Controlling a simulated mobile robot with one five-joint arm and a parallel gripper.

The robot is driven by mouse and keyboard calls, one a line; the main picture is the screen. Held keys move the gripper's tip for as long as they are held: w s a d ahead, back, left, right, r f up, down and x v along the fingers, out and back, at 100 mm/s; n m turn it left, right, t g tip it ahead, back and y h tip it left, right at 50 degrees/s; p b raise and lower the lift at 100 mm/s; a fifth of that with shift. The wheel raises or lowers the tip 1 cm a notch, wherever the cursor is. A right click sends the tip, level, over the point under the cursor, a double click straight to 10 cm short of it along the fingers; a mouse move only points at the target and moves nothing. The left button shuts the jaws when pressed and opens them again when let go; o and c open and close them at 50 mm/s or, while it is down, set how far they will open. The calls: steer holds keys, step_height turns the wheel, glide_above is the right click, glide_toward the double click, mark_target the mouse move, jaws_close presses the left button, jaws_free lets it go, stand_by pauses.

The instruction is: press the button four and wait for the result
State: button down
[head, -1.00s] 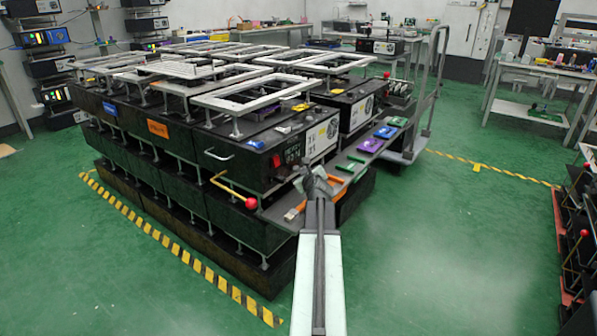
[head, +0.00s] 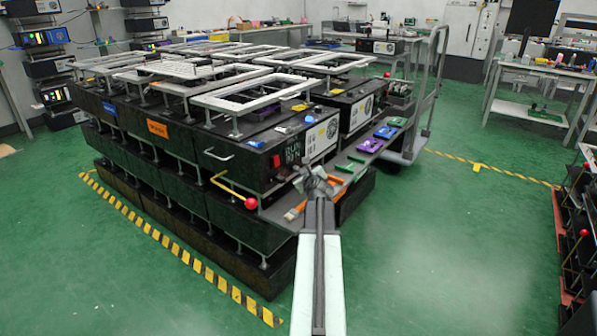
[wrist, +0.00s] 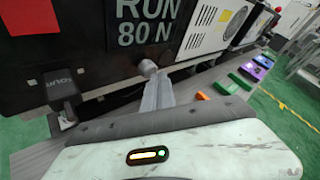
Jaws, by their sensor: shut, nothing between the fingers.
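A black fixture (head: 250,165) stands in front of my arm at the near corner of the rack. Its display (head: 292,147) reads "RUN 80 N" in the wrist view (wrist: 146,20). My gripper (wrist: 154,80) is shut and empty, its fingertips at a small round grey knob (wrist: 148,67) below the display. The tips look to be touching the knob, but a small gap cannot be ruled out. A button marked four cannot be made out. In the head view my gripper (head: 313,178) is in front of the fixture's lower right front.
A red square (head: 276,160) sits left of the display. A yellow lever with a red ball (head: 251,203) sticks out at the left. Orange, green, purple and blue parts (head: 370,145) lie on the shelf at right.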

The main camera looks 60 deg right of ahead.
steer(key=shift+s, duration=0.65)
steer(key=shift+s, duration=2.5)
